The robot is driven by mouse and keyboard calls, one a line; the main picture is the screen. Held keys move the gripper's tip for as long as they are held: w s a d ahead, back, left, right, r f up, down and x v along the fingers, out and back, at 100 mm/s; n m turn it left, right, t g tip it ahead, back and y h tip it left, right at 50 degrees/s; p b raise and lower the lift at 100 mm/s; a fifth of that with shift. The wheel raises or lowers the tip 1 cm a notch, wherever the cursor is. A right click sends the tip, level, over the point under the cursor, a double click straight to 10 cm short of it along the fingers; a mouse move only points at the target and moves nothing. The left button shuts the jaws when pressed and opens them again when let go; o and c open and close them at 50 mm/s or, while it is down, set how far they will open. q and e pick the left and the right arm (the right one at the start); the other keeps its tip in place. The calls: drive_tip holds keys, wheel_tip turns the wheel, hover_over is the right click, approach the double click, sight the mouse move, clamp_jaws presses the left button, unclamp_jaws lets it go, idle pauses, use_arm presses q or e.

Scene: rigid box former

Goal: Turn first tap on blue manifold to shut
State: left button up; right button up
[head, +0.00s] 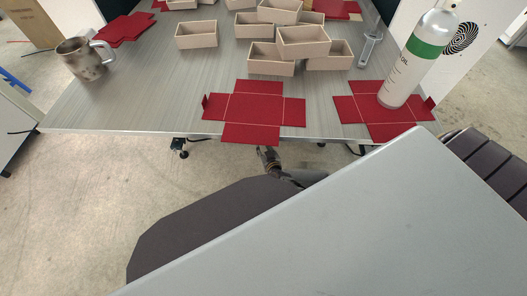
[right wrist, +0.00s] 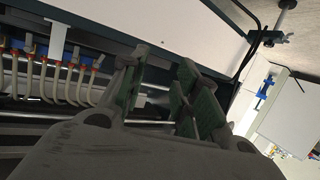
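In the right wrist view my right gripper (right wrist: 160,85) is open, its two green-padded fingers apart with nothing between them. To its left is a row of pale hoses (right wrist: 42,82) with orange-red fittings, beside metal rails. A small blue part (right wrist: 264,92) shows on the right by a pale panel, with tiny blue and yellow parts lower down. The head view shows no manifold. My left gripper is not in view.
In the right wrist view a white panel (right wrist: 180,25) lies beyond the fingers.

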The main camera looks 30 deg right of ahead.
drive_tip(key=s+a+f+n+g+y+p, duration=0.1)
drive_tip(key=s+a+f+g+y+p, duration=0.1)
drive_tip(key=s+p, duration=0.3)
drive_tip(key=shift+s+a, duration=0.2)
drive_tip(key=shift+a, duration=0.2)
idle(0.4)
drive_tip(key=shift+f, duration=0.15)
idle(0.3)
